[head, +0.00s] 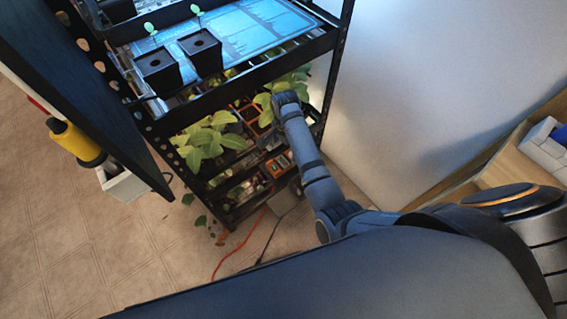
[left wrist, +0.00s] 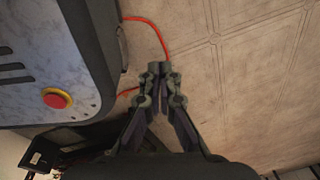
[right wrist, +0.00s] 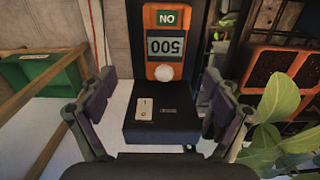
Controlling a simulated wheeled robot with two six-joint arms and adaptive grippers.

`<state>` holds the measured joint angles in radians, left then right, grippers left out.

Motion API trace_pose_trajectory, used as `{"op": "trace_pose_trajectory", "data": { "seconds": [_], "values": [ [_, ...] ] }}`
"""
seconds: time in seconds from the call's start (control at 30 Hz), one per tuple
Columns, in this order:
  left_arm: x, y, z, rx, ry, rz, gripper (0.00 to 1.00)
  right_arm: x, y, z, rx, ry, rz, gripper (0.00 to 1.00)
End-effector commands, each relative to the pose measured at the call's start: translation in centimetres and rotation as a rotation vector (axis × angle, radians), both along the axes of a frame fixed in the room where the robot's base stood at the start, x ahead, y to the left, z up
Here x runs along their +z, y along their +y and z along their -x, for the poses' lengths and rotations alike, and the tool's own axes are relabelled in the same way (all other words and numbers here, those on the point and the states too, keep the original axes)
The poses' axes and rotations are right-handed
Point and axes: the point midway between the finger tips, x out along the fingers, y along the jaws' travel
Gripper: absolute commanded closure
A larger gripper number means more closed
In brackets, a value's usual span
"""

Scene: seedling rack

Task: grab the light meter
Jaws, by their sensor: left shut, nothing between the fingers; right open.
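The light meter (right wrist: 164,48), an orange device with a grey digit display, a green label and a white dome, shows in the right wrist view just beyond the fingertips. An orange device that looks like it shows small on the low shelf in the head view (head: 277,165). My right gripper (right wrist: 160,90) is open, its fingers on either side of a black box with a white switch (right wrist: 162,119); I cannot tell whether they touch it. In the head view the right gripper's fingers are hard to make out. My left gripper (left wrist: 160,72) is shut and empty above the tiled floor.
The black rack (head: 265,98) holds a blue-lit tray (head: 262,30) and two seedling pots (head: 157,70) above, leafy plants (head: 205,140) below. A white wall (head: 385,90) stands to the right. A red cable (head: 240,245) lies on the floor.

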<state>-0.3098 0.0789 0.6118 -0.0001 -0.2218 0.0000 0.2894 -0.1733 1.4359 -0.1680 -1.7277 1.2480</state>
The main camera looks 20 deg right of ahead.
Motion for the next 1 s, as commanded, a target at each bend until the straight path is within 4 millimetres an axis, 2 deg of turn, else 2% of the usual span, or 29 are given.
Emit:
{"op": "trace_pose_trajectory", "data": {
  "seconds": [0.03, 0.13, 0.33, 0.63, 0.93, 1.0],
  "values": [
    [-0.4, 0.0, -0.1, 0.0, -0.002, 0.0, 1.0, -1.2, 0.0, 0.1, 0.0, 0.003, 0.001, 0.11],
    [-0.6, 0.0, -0.6, -0.001, -0.009, 0.0, 1.0, -2.6, 0.0, 0.0, 0.0, 0.002, 0.002, 0.11],
    [-0.5, 0.0, -1.9, -0.001, -0.03, 0.0, 1.0, -3.3, 0.0, 0.0, 0.001, 0.0, 0.001, 0.11],
    [-1.9, 0.1, -1.6, -0.002, -0.024, 0.0, 1.0, -7.9, 0.3, -0.7, 0.002, 0.001, 0.0, 0.11],
    [-2.0, 0.1, -1.3, -0.001, -0.02, -0.001, 1.0, -8.4, 0.3, -0.7, 0.002, -0.001, 0.0, 0.11],
    [-2.0, 0.1, -1.3, -0.001, -0.019, -0.001, 1.0, -8.4, 0.3, -0.7, 0.002, -0.001, 0.0, 0.21]
  ]
}}
